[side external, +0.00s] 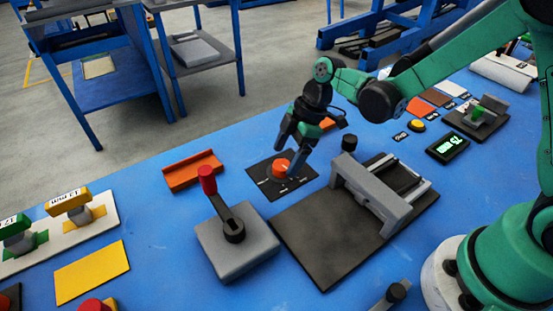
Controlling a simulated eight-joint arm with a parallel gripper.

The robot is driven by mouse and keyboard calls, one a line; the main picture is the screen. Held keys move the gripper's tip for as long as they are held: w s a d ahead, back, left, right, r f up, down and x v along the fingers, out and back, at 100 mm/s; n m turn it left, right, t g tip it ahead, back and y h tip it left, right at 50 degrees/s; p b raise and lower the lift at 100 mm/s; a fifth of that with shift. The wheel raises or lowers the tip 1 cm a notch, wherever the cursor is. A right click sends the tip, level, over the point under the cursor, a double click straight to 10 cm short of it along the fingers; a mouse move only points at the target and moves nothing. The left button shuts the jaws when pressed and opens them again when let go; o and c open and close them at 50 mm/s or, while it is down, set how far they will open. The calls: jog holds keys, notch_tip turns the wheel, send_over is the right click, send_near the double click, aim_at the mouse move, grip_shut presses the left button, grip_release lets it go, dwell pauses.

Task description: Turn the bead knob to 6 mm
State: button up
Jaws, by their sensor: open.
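The bead knob is an orange-red round knob (281,167) on a dark square dial plate (262,183) with pale markings, which are too small to read. My gripper (291,150) is open just above and behind the knob, fingers pointing down. One finger is close to the knob's right side. I cannot tell whether it touches the knob. The knob's pointer setting is not clear from this view.
A grey box with a red-topped lever (207,182) stands front left of the dial. A grey clamp frame on a dark plate (310,238) is to the right. An orange tray (193,171) lies left. A display (447,147) is at right. Blue table is clear behind the orange tray.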

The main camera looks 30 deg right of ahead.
jog(key=shift+x, duration=0.95)
jog(key=shift+c, duration=0.2)
grip_shut()
jog(key=m, duration=0.2)
jog(key=m+t+h, duration=0.1)
jog(key=m, duration=0.1)
jog(key=shift+s+m+t, duration=0.1)
jog(key=shift+m+t, duration=0.2)
jog(key=shift+o, duration=0.2)
grip_release()
jog(key=shift+r, duration=0.1)
jog(key=shift+v, duration=2.7)
